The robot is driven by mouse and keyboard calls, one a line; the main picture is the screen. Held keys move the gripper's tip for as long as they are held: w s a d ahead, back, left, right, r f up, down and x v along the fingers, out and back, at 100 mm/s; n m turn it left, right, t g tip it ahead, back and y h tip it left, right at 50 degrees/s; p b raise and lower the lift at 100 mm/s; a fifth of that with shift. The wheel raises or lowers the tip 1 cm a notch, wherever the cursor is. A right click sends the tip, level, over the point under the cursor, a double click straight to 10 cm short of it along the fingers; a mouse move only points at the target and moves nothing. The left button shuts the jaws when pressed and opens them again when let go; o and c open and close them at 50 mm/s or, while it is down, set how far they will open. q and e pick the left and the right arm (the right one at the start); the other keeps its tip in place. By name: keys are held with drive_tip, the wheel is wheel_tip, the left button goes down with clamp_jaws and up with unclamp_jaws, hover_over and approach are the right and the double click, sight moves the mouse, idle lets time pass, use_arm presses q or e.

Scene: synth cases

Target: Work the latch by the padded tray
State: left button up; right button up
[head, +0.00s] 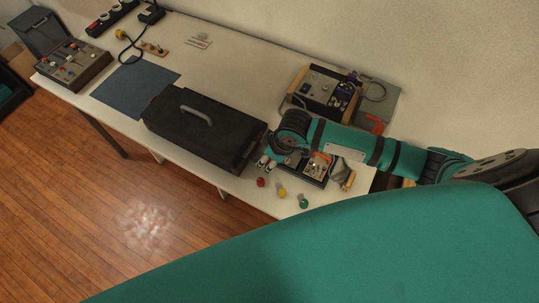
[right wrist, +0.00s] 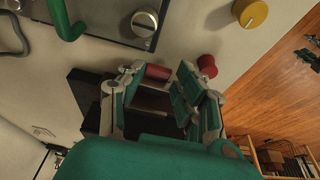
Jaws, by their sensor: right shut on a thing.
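A closed black case (head: 196,126) with a grey handle lies on the table; no padding shows. My right gripper (head: 266,163) is at the case's right end, near its front corner. In the right wrist view its two fingers (right wrist: 158,90) close around a short red part (right wrist: 157,72), which looks like the latch, beside the dark case wall (right wrist: 92,98). The fingers hide part of it, so its exact position is unclear. My left gripper is not in view.
Loose red (head: 261,182), yellow (head: 281,192) and green (head: 303,201) caps stand by the table's front edge. A small control box (head: 316,168) sits under my right arm. A wooden-sided synth (head: 324,92) is behind. A blue mat (head: 136,84) lies left of the case.

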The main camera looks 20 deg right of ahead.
sight(254, 155)
drive_tip(key=p, duration=0.1)
drive_tip(key=w+r+g+h+p, duration=0.1)
drive_tip(key=p, duration=0.1)
drive_tip(key=r+g+p, duration=0.1)
drive_tip(key=p, duration=0.1)
drive_tip(key=shift+w+a+r+h, duration=0.15)
drive_tip(key=shift+w+a+h, duration=0.05)
drive_tip(key=shift+a+h, duration=0.1)
drive_tip(key=shift+w+a+r+g+h+p, duration=0.1)
drive_tip(key=shift+w+g+h+p, duration=0.1)
drive_tip(key=shift+g+h+p, duration=0.35)
drive_tip(key=shift+w+a+r+g+h+p, duration=0.2)
drive_tip(key=shift+w+g+h+p, duration=0.2)
drive_tip(key=shift+g, duration=0.25)
drive_tip(key=o, duration=1)
drive_tip(key=shift+o, duration=0.3)
drive_tip(key=shift+f, duration=0.15)
drive_tip(key=shift+s, duration=0.1)
drive_tip(key=v, duration=1.2)
